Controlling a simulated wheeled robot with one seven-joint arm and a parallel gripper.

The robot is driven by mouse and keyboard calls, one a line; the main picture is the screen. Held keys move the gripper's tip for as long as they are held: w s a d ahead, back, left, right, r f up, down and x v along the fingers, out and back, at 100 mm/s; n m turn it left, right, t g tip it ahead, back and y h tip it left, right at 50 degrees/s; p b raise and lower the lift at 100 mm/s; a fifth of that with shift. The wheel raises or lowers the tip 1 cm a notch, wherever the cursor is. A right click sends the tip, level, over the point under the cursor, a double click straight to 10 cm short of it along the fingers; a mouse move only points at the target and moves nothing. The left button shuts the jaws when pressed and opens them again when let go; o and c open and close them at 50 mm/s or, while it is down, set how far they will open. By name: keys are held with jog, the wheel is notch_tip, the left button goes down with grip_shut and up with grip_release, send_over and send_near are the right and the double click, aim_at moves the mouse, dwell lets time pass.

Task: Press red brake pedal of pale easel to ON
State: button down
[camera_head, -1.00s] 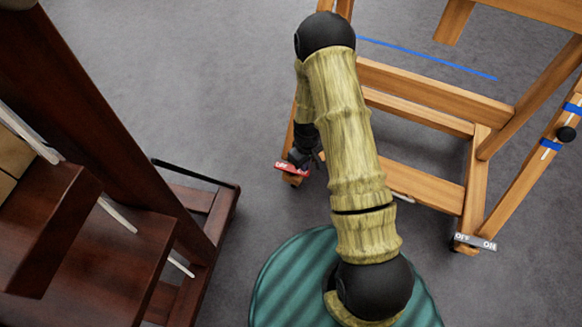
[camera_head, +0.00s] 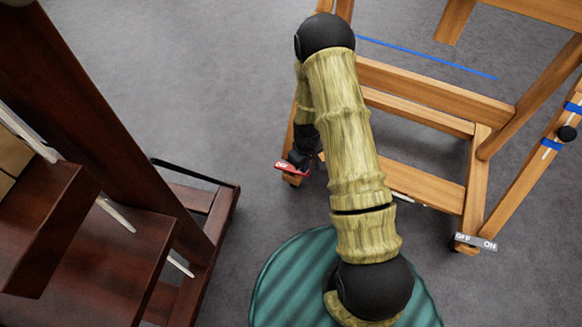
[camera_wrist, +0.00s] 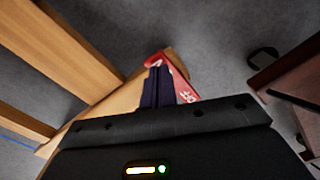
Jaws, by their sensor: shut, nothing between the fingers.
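The pale easel (camera_head: 440,92) is a light wooden frame on casters at the upper right. Its red brake pedal (camera_head: 285,167) is at the foot of its left side. In the head view the pedal's "OFF" end shows; my gripper (camera_head: 303,158) covers the other end. In the wrist view the red pedal (camera_wrist: 179,76) lies beside and beyond the fingertips, partly hidden by them. My gripper (camera_wrist: 157,72) is shut and empty, with its fingertips at the pedal, seemingly touching it.
A grey pedal (camera_head: 476,242) marked OFF and ON is at the pale easel's right foot. A dark red-brown easel (camera_head: 120,240) fills the left, its base (camera_head: 222,212) reaching toward the middle. Grey floor (camera_head: 200,90) between the easels is clear.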

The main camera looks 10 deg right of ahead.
jog(key=shift+f+b, duration=0.45)
jog(key=shift+f, duration=0.65)
dwell(0.6)
jog(key=shift+r, duration=0.1)
jog(key=shift+r+p, duration=3.35)
jog(key=shift+r, duration=0.1)
